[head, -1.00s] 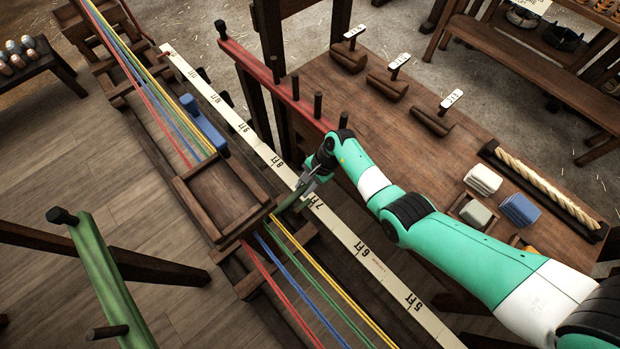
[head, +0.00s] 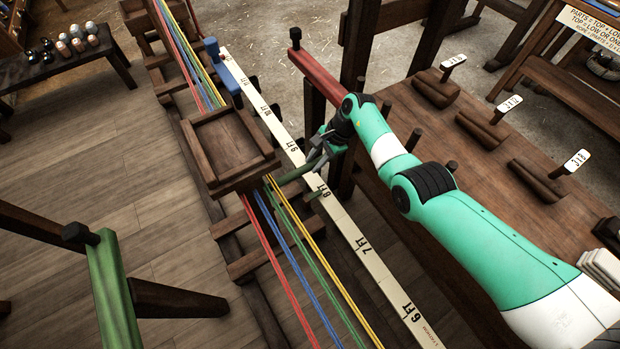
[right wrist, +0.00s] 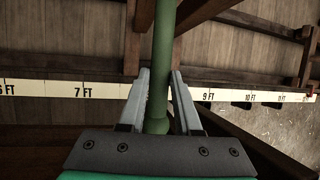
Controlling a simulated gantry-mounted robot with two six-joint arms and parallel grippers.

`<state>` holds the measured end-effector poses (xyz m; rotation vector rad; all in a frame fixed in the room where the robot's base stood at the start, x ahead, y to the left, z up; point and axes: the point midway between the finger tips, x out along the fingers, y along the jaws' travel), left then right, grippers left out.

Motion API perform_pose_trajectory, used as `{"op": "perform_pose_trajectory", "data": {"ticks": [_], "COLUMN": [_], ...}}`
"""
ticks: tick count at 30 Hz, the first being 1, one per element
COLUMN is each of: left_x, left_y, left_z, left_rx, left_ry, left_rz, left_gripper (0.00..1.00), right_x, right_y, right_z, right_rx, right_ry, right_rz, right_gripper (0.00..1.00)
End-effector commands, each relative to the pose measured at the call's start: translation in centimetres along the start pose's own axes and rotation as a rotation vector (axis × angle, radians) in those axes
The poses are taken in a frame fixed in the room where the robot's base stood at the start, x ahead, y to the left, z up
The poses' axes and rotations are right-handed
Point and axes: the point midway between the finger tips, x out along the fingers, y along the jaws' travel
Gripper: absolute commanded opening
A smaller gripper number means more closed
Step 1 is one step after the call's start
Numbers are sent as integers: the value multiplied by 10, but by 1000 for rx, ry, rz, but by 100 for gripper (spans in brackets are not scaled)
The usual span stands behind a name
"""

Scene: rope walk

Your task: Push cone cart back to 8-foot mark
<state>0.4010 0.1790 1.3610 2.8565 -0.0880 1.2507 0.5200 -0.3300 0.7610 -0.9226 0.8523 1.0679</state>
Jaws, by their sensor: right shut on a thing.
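The cone cart is a brown wooden tray-like carriage (head: 190,143) on the rail, with coloured strands running past it. A green handle (head: 296,172) sticks out from its right side toward the white scale board (head: 370,256). My right gripper (head: 318,160) is shut on this handle. In the right wrist view the handle (right wrist: 160,62) stands between my two fingers (right wrist: 160,98). In the head view the handle crosses near the scale between the 8 FT and 9 FT labels. In the right wrist view the 8 FT label is hidden behind the gripper. My left gripper is not in view.
A blue post piece (head: 228,78) stands by the rail beyond the cart. A wooden bench (head: 470,190) with labelled tools lies to the right. A green beam (head: 112,290) is at the lower left. The rail behind the cart, toward 6 FT, carries only strands.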

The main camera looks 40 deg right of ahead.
Motion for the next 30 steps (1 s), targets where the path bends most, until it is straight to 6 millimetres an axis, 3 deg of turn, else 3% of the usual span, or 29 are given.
{"op": "perform_pose_trajectory", "data": {"ticks": [13,14,18,26,30], "left_x": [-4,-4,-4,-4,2], "left_y": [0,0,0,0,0], "left_z": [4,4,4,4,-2], "left_rx": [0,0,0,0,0], "left_ry": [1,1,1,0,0], "left_rz": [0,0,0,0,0], "left_gripper": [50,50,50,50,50], "right_x": [-2,-2,-2,-2,-12], "right_y": [-3,-3,-3,-3,-4], "right_z": [-5,-5,-4,-4,-4], "right_rx": [8,8,8,8,9], "right_ry": [1,1,1,1,1], "right_rz": [-2,-2,-2,-1,-2], "right_gripper": [0,34,59,62,62]}}
